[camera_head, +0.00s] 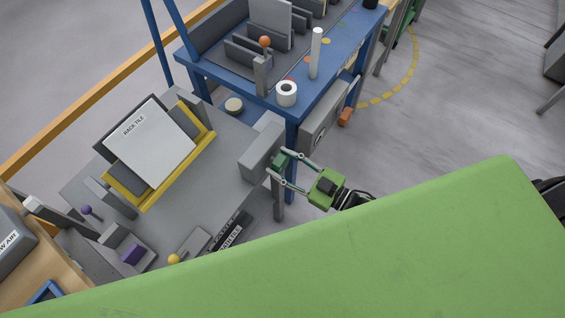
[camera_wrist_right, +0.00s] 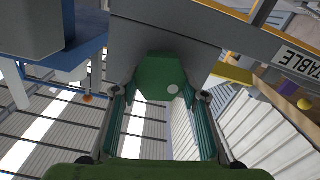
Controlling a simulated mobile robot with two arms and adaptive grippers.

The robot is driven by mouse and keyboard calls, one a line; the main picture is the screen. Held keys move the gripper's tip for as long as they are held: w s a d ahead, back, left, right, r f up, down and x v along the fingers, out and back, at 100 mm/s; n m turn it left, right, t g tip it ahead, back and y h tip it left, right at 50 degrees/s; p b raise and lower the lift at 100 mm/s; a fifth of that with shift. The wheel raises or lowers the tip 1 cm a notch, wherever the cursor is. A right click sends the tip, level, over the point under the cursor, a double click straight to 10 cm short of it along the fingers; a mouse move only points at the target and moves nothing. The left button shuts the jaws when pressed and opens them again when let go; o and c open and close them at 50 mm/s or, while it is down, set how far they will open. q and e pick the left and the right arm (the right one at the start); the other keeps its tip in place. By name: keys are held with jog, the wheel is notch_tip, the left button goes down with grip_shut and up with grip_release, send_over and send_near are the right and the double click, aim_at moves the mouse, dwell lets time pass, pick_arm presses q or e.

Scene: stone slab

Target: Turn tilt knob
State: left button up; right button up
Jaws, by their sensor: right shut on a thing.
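The tilt knob is a green faceted knob (camera_wrist_right: 160,76) on the face of a grey box in the right wrist view, with a pale round dot on it. In the head view the grey box (camera_head: 261,146) stands at the right edge of the grey slab, and the knob is small and partly covered by the fingers. My right gripper (camera_head: 277,167) is shut on the knob from the right, one finger on each side, as the right wrist view (camera_wrist_right: 158,98) also shows. My left gripper is not in view.
A tilted tile (camera_head: 150,140) marked "RACK TILE" rests on a yellow frame left of the box. A blue table (camera_head: 345,55) with a white roll (camera_head: 287,94) stands behind. Small levers with purple and yellow knobs stand at the front left. Grey floor is open at right.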

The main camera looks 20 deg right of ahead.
jog(key=m, duration=0.5)
jog(key=shift+w+d+f+m, duration=0.1)
jog(key=shift+d+m, duration=0.05)
jog(key=shift+m, duration=0.15)
jog(key=m+b, duration=0.1)
jog(key=m, duration=0.5)
jog(key=shift+d+f, duration=0.1)
jog(key=shift+f, duration=0.05)
jog(key=m+b, duration=0.1)
jog(key=m, duration=0.2)
jog(key=m+b, duration=0.1)
jog(key=m, duration=0.2)
jog(key=shift+w+f+m+b, duration=0.1)
jog(key=shift+f+m+b, duration=0.1)
jog(key=shift+m+b, duration=0.15)
jog(key=m+b, duration=0.1)
jog(key=m, duration=0.2)
jog(key=shift+f, duration=0.15)
jog(key=shift+m+b, duration=0.7)
jog(key=shift+m, duration=0.75)
jog(key=o, duration=1.1)
jog(key=v, duration=1.2)
